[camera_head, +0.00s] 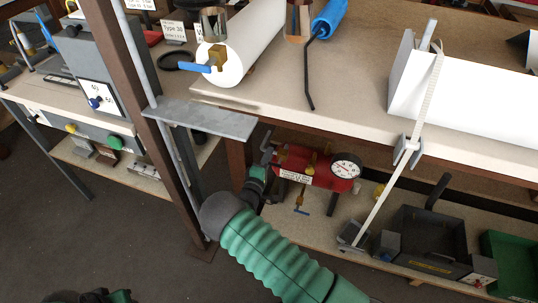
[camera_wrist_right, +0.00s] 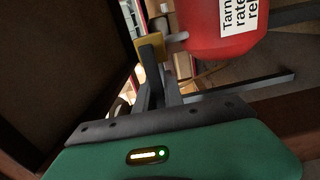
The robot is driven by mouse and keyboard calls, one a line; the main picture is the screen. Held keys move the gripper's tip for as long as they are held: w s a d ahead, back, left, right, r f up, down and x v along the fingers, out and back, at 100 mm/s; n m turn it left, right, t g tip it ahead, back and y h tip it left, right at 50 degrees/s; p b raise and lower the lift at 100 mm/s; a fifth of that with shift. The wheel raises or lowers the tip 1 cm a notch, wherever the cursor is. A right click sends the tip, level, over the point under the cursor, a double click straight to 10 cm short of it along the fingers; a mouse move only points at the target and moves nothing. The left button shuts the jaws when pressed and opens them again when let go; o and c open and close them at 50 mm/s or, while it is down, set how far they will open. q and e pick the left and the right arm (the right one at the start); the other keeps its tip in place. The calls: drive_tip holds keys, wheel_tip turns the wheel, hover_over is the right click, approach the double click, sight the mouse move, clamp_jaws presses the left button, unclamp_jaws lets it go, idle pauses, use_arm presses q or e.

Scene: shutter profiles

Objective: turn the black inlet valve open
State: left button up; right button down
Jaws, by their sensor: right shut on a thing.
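The red tank (camera_head: 318,170) sits on the lower shelf under the workbench, with a white label and a round gauge (camera_head: 345,169). It also shows in the right wrist view (camera_wrist_right: 205,30), at the top. My right gripper (camera_head: 267,152) is at the left end of the tank, its fingers closed beside a brass-coloured fitting (camera_wrist_right: 150,47). It is shut on the black inlet valve's handle, which the fingers mostly hide. How far the valve is turned cannot be told.
A brown post (camera_head: 150,110) with a grey plate (camera_head: 205,119) stands left of my right arm. The workbench edge (camera_head: 300,110) overhangs the tank. A black tray (camera_head: 428,235) and a green bin (camera_head: 510,262) are at right.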

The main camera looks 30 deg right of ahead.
drive_tip(key=shift+w+a+f+n, duration=0.1)
drive_tip(key=shift+a+f+n, duration=0.2)
drive_tip(key=c, duration=1.4)
unclamp_jaws()
drive_tip(key=shift+c, duration=0.2)
drive_tip(key=shift+r, duration=0.1)
drive_tip(key=shift+d, duration=0.1)
